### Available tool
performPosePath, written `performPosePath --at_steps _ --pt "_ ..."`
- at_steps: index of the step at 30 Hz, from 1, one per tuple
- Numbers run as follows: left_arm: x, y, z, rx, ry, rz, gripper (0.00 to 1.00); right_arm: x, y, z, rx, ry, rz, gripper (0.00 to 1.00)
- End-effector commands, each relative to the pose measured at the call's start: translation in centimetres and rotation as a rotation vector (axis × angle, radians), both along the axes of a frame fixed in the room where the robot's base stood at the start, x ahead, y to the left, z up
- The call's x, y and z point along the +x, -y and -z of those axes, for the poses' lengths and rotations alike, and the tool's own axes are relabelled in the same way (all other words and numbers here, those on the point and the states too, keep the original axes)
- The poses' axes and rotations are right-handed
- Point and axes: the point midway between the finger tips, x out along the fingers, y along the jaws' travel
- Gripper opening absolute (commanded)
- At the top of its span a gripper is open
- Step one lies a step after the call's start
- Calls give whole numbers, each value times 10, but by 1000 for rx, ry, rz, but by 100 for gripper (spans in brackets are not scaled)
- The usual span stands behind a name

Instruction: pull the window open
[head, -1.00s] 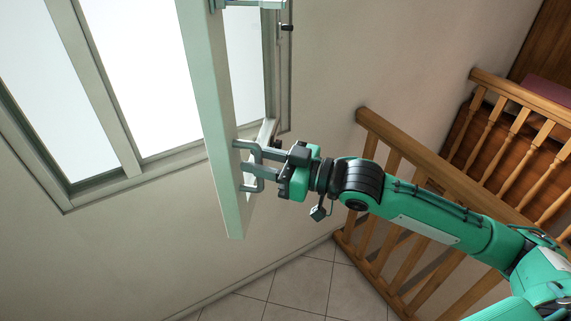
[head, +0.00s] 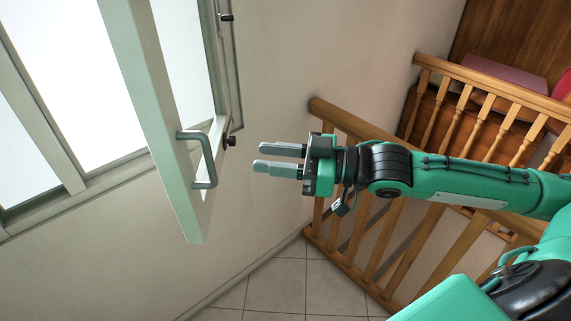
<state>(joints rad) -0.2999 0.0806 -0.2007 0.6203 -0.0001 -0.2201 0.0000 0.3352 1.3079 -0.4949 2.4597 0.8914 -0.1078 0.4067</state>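The window sash (head: 153,110) stands swung out from the window frame (head: 105,177) into the room, seen nearly edge-on. Its grey bar handle (head: 207,160) sticks out from the sash toward the right. My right gripper (head: 258,158) is open and empty, to the right of the handle and apart from it, its two fingers pointing left with a gap between them. My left gripper is not in view.
A wooden railing (head: 485,78) runs along the stairs behind my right arm. A tiled floor (head: 290,287) lies below. The wall (head: 310,50) between the window and the railing is bare.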

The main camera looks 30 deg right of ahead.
Motion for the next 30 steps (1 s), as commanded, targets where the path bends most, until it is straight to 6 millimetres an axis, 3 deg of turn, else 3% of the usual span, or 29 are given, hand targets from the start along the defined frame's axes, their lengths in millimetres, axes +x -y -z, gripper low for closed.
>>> performPosePath --at_steps 12,30 --pt "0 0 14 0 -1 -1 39 -13 16 1 -3 -1 -3 33" --pt "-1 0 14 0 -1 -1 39 -8 19 3 0 0 7 33"
